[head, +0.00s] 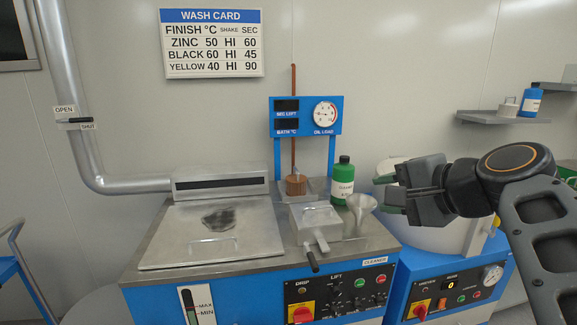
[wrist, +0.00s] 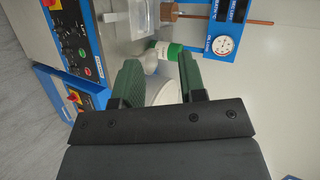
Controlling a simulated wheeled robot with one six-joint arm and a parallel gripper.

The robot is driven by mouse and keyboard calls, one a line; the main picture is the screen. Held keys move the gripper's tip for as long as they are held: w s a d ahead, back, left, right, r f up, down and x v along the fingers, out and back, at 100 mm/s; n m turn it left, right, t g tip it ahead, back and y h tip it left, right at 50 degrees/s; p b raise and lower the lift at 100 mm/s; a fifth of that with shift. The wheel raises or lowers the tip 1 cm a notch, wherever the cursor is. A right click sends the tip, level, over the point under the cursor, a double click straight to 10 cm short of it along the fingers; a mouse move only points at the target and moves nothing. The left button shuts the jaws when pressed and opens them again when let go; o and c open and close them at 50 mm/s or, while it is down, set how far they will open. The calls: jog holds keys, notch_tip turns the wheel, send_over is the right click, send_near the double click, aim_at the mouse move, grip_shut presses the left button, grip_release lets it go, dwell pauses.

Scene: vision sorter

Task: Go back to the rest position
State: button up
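My gripper (head: 385,191) is at the right in the head view, raised beside the green bottle and over the blue machine at the right. In the wrist view my gripper (wrist: 158,80) shows two green fingers apart, with nothing held between them.
A washing machine with a metal lid (head: 210,235) stands at the left, with a lidded metal box (head: 315,218) on its top. A blue gauge panel (head: 306,116) rises behind. A shelf (head: 500,118) with a blue bottle (head: 532,100) is at the right.

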jog(key=s+f+n+g+h+p, duration=0.3)
jog(key=s+f+n+p, duration=0.1)
jog(key=f, duration=0.5)
jog(key=s+f+n+g+h+p, duration=0.4)
jog(key=f+n, duration=0.3)
jog(key=f, duration=0.3)
jog(key=shift+s+a+f+p, duration=0.2)
jog(key=shift+a+p, duration=0.25)
jog(key=shift+p, duration=0.15)
jog(key=shift+r, duration=0.1)
jog(key=shift+c, duration=0.4)
